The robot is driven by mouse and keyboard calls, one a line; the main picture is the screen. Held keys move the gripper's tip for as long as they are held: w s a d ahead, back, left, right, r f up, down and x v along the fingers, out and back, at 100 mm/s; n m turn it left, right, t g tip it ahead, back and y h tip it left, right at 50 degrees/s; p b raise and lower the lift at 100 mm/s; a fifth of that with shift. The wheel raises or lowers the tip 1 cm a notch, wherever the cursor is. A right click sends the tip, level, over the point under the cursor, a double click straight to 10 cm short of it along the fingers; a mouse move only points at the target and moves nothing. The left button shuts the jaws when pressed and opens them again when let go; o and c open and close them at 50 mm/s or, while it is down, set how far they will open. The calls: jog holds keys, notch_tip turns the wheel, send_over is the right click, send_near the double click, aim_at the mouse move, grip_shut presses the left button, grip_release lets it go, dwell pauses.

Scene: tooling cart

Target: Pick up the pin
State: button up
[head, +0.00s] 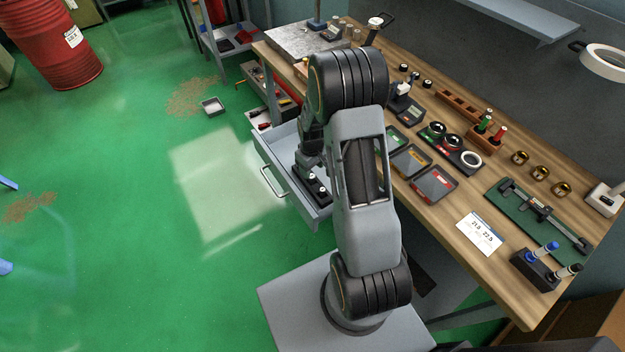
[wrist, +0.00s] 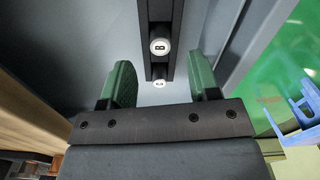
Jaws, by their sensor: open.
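Two pins with round white marked heads stand in a black holder (wrist: 160,20) inside the open drawer (head: 283,150). In the wrist view one pin (wrist: 160,46) shows a dark mark like a B or 8, just beyond the fingertips. My gripper (wrist: 163,80) is open, with a finger on each side of the holder and clear space on both sides. In the head view my gripper (head: 309,166) is low over the drawer, partly hidden by my arm.
The drawer's front with its handle (head: 272,182) and its side walls stand close around the gripper. The wooden workbench (head: 455,205) to the right bears trays, gauges and a caliper on a green mat (head: 520,222). Green floor (head: 140,240) lies open to the left.

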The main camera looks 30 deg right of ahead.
aim_at(312, 175)
jog(key=shift+f+p, duration=0.7)
jog(key=shift+f, duration=2.15)
grip_shut()
